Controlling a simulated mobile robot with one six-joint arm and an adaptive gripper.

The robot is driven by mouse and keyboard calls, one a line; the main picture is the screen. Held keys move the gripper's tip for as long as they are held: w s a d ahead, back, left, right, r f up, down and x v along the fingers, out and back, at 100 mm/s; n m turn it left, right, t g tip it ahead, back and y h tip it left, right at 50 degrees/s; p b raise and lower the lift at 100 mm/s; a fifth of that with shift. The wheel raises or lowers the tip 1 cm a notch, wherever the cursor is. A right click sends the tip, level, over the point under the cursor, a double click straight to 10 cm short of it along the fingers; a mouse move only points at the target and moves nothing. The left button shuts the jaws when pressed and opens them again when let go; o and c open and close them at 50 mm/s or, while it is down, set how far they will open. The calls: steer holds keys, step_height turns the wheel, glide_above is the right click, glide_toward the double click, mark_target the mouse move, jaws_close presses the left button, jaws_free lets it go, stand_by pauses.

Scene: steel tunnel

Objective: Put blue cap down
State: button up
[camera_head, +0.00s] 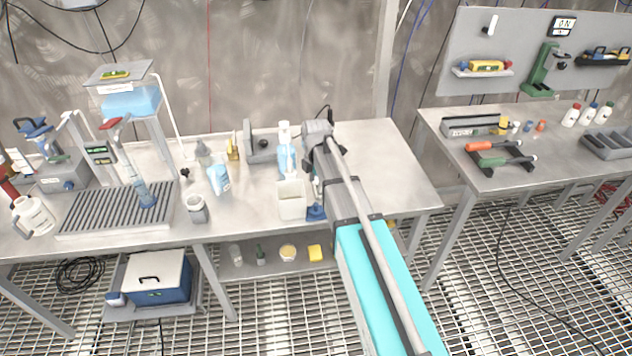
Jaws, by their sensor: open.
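A small blue piece (528,126), which may be the blue cap, lies on the right bench beside an orange one (540,126). It is too small to tell for sure. A white bottle with a blue top (592,115) stands further right on that bench. Another blue object (316,212) shows at the front edge of the left bench, partly behind my arm; I cannot tell what it is. My arm reaches over the right part of the left bench. My gripper is hidden behind the arm, so its fingers and anything near them do not show.
A white open container (291,201) and a spray bottle (286,155) stand close left of my arm. The left bench (395,155) is clear right of my arm.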

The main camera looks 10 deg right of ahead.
steer(key=shift+r+p, duration=0.45)
steer(key=shift+r, duration=0.25)
stand_by(0.3)
steer(key=s+d+m, duration=0.2)
steer(key=s+m, duration=0.8)
steer(key=m, duration=0.1)
steer(key=s+d+m, duration=0.2)
steer(key=s+m, duration=0.7)
steer(key=m, duration=0.2)
steer(key=shift+s+m, duration=0.3)
steer(key=shift+s, duration=0.1)
